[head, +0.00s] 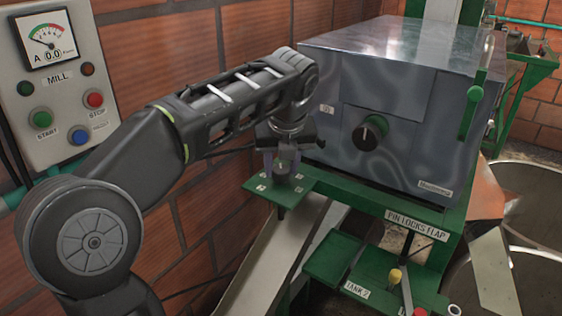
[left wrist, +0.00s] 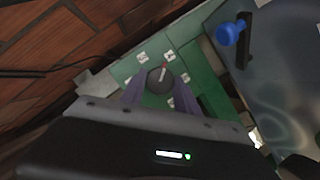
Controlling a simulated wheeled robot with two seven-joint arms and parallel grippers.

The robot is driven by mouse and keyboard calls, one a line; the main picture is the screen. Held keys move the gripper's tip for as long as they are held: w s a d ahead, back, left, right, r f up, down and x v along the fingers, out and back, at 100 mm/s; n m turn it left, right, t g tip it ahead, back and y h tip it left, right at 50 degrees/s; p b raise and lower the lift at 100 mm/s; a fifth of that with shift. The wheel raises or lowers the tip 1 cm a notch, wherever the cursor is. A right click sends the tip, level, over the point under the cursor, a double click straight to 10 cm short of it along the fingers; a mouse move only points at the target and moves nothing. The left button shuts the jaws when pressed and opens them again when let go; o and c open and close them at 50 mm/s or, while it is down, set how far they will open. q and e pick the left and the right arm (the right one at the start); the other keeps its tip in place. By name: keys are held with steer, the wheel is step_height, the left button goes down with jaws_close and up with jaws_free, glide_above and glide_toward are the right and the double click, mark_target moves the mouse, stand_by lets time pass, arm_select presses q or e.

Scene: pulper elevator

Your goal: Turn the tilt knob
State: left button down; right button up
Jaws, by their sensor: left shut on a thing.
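The tilt knob (left wrist: 160,80) is a round dark grey knob with a white pointer line. It stands on a green plate with several small white labels; the plate shows in the head view (head: 286,199) and in the left wrist view (left wrist: 128,68). My left gripper (head: 282,170) points down over this plate. In the left wrist view its two purple fingers (left wrist: 160,97) sit on either side of the knob and are shut on it. In the head view the fingers mostly hide the knob. My right gripper is not in view.
A grey metal box (head: 420,85) with a black knob (head: 371,133) stands right of the plate. A brick wall (head: 180,50) and a MILL control panel (head: 65,85) are at left. Below are a pale chute (head: 265,270) and a PIN LOCKS FLAP sign (head: 416,225).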

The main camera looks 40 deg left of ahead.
arm_select(q)
steer(key=n+g+p, duration=0.1)
steer(key=n+p, duration=0.1)
steer(key=n+y+p, duration=0.1)
steer(key=n+p, duration=0.2)
steer(key=n+g+p, duration=0.1)
steer(key=n+p, duration=0.1)
steer(key=p, duration=0.1)
steer(key=shift+w+d+r+g, duration=0.15)
steer(key=shift+w+r+g, duration=0.1)
steer(key=shift+r+g, duration=0.05)
steer(key=shift+n+g+p, duration=0.3)
steer(key=shift+n+p, duration=0.35)
steer(key=shift+n, duration=0.25)
steer(key=shift+w+f+n+g+p, duration=0.15)
steer(key=shift+n+g+p, duration=0.15)
steer(key=shift+n, duration=0.6)
steer(key=shift+f+n+g, duration=0.1)
steer(key=shift+n+g, duration=0.4)
steer(key=shift+n, duration=0.9)
steer(key=c, duration=0.9)
jaws_free()
steer(key=shift+f+m+t, duration=0.1)
steer(key=shift+m+t, duration=0.2)
steer(key=shift+m, duration=0.5)
